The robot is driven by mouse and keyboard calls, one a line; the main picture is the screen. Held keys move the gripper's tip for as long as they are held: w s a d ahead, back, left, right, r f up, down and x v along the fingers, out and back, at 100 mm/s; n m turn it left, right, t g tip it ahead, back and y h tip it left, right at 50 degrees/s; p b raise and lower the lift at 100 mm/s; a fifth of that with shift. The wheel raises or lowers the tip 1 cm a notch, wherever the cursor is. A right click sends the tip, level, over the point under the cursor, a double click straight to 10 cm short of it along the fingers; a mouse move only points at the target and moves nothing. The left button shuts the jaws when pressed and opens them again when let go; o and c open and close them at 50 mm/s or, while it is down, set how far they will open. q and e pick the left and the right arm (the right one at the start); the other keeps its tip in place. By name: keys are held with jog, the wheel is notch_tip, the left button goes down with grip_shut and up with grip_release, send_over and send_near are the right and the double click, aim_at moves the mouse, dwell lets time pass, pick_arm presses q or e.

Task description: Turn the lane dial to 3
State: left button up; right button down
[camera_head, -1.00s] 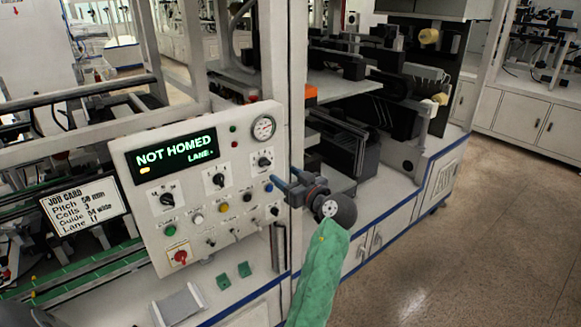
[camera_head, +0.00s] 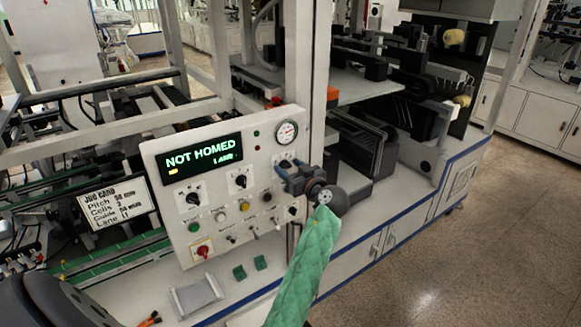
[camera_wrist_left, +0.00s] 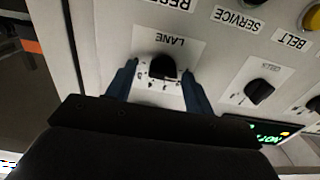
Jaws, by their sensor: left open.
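The lane dial (camera_wrist_left: 162,67) is a black knob on a white plate marked LANE, seen upside down in the left wrist view. My left gripper (camera_wrist_left: 160,72) is open, with one blue finger on each side of the knob. Small gaps show between the fingers and the knob in that view; depth and contact cannot be told. In the head view the left gripper (camera_head: 285,172) is at the upper right of the control panel (camera_head: 215,205) and covers most of the lane dial. The dial's setting is too small to read. My right gripper is not in view.
The panel display (camera_head: 201,158) reads NOT HOMED, with a smaller LANE line. Two other black dials (camera_head: 193,199) (camera_head: 240,181), a gauge (camera_head: 286,132), several buttons and a red switch (camera_head: 203,251) are nearby. A job card (camera_head: 118,204) stands at left.

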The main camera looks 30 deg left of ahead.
pick_arm(q)
jog(key=shift+s+a, duration=0.1)
jog(key=shift+a, duration=0.05)
jog(key=shift+c, duration=0.8)
jog(key=c, duration=0.8)
